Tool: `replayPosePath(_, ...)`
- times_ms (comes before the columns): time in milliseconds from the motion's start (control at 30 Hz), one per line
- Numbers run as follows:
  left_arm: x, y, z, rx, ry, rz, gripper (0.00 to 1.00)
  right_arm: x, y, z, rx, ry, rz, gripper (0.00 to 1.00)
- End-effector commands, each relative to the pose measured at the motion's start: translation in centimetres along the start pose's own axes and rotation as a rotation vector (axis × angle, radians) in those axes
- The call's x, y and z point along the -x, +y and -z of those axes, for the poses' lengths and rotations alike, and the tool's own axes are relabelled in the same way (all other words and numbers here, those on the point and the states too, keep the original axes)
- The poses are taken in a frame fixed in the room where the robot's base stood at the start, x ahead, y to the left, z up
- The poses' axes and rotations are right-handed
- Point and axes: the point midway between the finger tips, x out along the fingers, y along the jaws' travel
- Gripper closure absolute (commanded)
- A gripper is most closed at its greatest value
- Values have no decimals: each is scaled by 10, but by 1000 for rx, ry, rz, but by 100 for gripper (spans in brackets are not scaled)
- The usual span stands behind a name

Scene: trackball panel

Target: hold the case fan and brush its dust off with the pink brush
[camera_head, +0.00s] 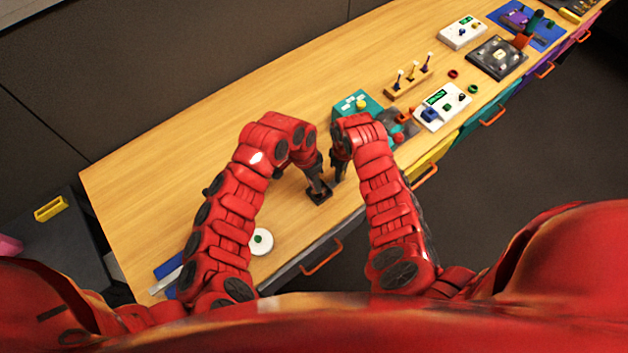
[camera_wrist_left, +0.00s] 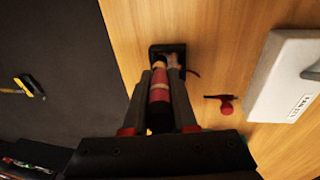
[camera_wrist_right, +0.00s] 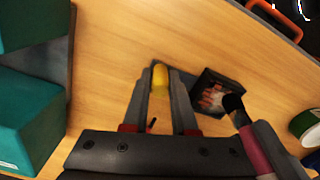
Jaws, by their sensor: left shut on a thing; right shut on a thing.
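The case fan (camera_head: 319,196) is a small black square low over or on the table. It shows in the left wrist view (camera_wrist_left: 181,49) and, with a greyish-red inside, in the right wrist view (camera_wrist_right: 207,100). My left gripper (camera_wrist_left: 160,88) is shut on the pink brush (camera_wrist_left: 159,90). In the right wrist view the brush's (camera_wrist_right: 256,150) black tip is at the fan's edge; touching is unclear. My right gripper (camera_wrist_right: 160,90) is shut on a yellow piece (camera_wrist_right: 160,77) beside the fan. Whether this piece belongs to the fan is unclear.
A white disc (camera_head: 261,241) lies near the front edge. The table's back left is clear.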

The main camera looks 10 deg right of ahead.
Motion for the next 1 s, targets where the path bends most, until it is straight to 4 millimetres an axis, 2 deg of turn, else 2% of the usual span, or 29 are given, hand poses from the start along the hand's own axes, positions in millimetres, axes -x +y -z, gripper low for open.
replayPosePath(267,0,0,0,0,0,0,100,0,0,0,0,0,0,100)
replayPosePath(1000,-2,1,18,-1,2,-2,100,0,0,1,1,1,1,100)
